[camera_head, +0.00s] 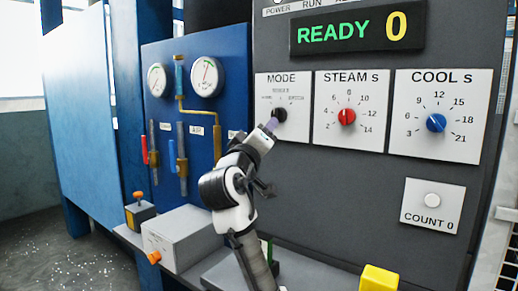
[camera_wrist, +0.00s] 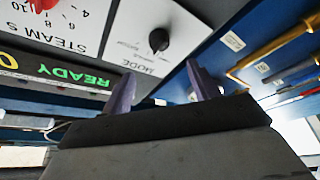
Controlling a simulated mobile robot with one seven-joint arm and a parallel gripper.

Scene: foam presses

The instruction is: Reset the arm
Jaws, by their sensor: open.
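My arm reaches up in front of the grey control panel in the head view. My gripper (camera_head: 270,125) is near the black mode knob (camera_head: 279,115). In the wrist view my gripper (camera_wrist: 160,85) shows two purple fingers spread apart with nothing between them. The mode knob (camera_wrist: 158,40) lies beyond the fingertips, on its white plate, with a gap between in that view. The fingers look clear of it.
The panel carries a red steam knob (camera_head: 347,116), a blue cool knob (camera_head: 436,122), a count button (camera_head: 432,200) and a lit READY 0 display (camera_head: 350,30). Gauges (camera_head: 207,77) and valves stand left on a blue panel. A yellow block (camera_head: 378,279) is at the lower right.

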